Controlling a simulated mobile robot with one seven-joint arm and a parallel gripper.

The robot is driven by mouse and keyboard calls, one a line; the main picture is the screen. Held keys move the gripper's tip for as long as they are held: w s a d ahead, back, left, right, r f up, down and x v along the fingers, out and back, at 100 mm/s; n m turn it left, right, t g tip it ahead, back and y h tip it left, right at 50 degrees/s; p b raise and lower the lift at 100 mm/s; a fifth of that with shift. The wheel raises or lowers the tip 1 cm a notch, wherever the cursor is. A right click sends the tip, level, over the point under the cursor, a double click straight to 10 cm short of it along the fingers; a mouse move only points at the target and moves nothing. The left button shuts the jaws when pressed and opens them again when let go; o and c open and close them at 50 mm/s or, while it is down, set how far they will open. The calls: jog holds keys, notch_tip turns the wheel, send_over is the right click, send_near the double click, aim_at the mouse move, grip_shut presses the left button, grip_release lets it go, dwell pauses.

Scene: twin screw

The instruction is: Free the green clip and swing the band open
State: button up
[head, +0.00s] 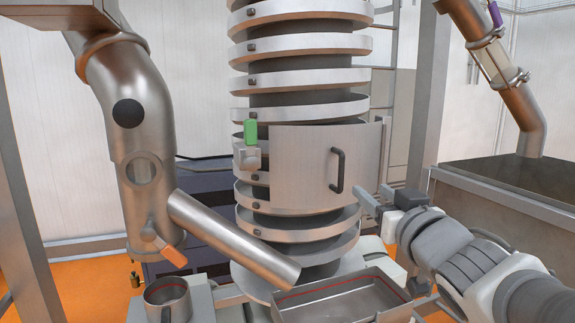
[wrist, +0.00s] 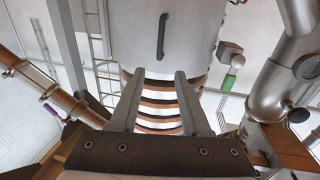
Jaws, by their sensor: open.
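The green clip (head: 250,131) stands upright on a grey block at the left edge of the band. The band (head: 300,185) is a wide curved metal panel lying against the spiral column, with a black handle (head: 337,170) on its right half. In the wrist view the picture is turned over: the clip (wrist: 230,82) is at the right and the handle (wrist: 162,36) is at the top middle. My gripper (head: 371,193) is open and empty, to the right of the handle and slightly lower, apart from the band. Its two fingers (wrist: 158,75) point toward the column.
A slanted metal chute (head: 235,240) and a steel pipe with an orange lever (head: 174,257) stand at the left. A rectangular tray (head: 340,300) and a round pot (head: 167,300) are in front. A dark-topped bin (head: 500,185) is at the right.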

aim_at(343, 168)
jog(key=w, duration=0.5)
jog(key=w+a, duration=0.1)
jog(key=w, duration=0.5)
jog(key=w+a, duration=0.1)
jog(key=w, duration=0.4)
jog(key=shift+w, duration=0.35)
grip_shut()
dwell(0.8)
